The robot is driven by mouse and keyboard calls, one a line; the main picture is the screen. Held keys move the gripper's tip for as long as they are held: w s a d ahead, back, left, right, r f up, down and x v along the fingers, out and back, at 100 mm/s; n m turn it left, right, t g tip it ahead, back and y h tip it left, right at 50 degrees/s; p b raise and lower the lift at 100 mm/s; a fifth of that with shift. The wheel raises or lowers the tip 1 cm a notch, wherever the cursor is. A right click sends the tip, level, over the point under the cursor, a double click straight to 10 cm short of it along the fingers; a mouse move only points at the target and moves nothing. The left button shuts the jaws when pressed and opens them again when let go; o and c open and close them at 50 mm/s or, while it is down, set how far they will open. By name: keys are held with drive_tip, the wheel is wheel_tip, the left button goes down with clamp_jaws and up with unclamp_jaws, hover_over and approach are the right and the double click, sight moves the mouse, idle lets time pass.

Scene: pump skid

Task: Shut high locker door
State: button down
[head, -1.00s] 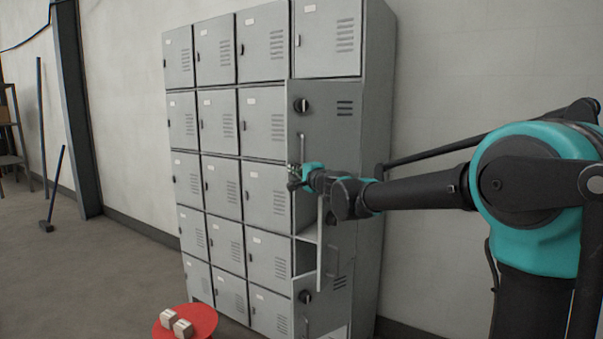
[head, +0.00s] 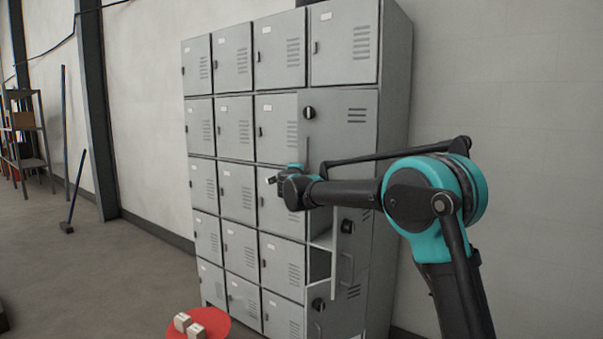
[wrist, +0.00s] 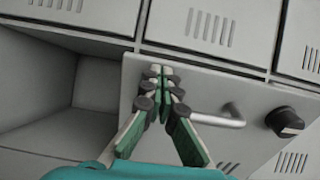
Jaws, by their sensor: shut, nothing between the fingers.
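The upper right locker door (head: 338,128) is a wide grey panel with a black knob and a bar handle. My gripper (head: 272,180) is in front of the lockers, near the door's lower left corner. In the wrist view my gripper (wrist: 160,72) has its fingertips together, empty, over that corner. Whether they touch the door cannot be told.
A lower knobbed door (head: 318,320) is underneath. A red round top (head: 215,322) with pale blocks stands at the front.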

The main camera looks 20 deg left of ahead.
drive_tip(key=w+m+h, duration=0.2)
drive_tip(key=w+h, duration=0.2)
drive_tip(key=w, duration=1)
drive_tip(key=shift+w+m, duration=0.2)
drive_tip(key=shift+m, duration=0.2)
drive_tip(key=shift+w+r, duration=0.1)
